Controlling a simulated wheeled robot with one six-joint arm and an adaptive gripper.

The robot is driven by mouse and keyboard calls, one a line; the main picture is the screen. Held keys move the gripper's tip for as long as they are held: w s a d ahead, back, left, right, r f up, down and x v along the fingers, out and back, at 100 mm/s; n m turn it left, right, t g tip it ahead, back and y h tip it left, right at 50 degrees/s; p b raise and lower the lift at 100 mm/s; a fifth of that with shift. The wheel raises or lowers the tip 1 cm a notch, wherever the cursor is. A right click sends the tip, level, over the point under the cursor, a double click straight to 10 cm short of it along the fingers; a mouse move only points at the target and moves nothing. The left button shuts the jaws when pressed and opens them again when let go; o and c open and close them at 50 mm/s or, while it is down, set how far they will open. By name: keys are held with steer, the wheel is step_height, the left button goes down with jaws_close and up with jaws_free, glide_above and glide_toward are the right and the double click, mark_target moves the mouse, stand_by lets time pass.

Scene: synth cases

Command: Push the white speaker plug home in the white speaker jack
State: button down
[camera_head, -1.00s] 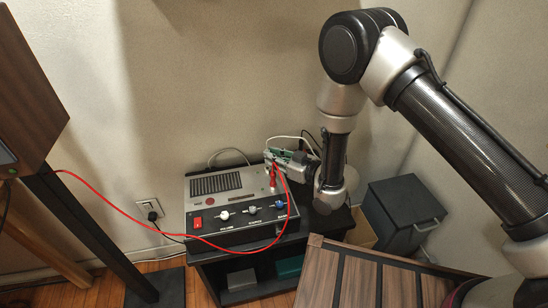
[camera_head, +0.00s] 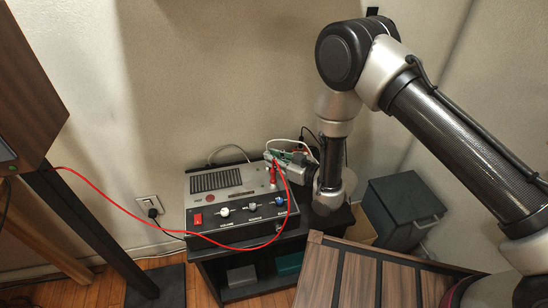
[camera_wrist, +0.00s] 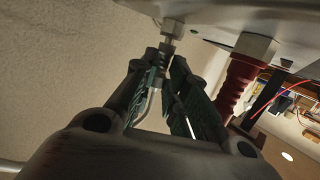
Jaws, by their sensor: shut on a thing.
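The amplifier (camera_head: 214,206) stands on a low dark shelf unit, with sockets on its top panel. My gripper (camera_head: 272,160) is at its back right corner; it also shows in the wrist view (camera_wrist: 165,62). Its dark green-ridged fingers are shut on the white speaker plug, whose pale cable (camera_wrist: 153,103) bends down between them. The plug's body is mostly hidden by the fingers. A metal jack (camera_wrist: 173,29), seemingly the white speaker jack, is directly in line with the fingertips. I cannot tell how deep the plug sits in it.
A red plug (camera_wrist: 238,78) stands in the panel close beside my fingers; it also shows in the head view (camera_head: 272,183). Its red cable (camera_head: 130,216) runs left to a wooden speaker (camera_head: 25,100).

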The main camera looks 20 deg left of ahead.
steer(key=shift+f, duration=0.25)
steer(key=c, duration=1.3)
jaws_free()
steer(key=shift+c, duration=0.2)
steer(key=v, duration=1.2)
steer(key=shift+w, duration=0.1)
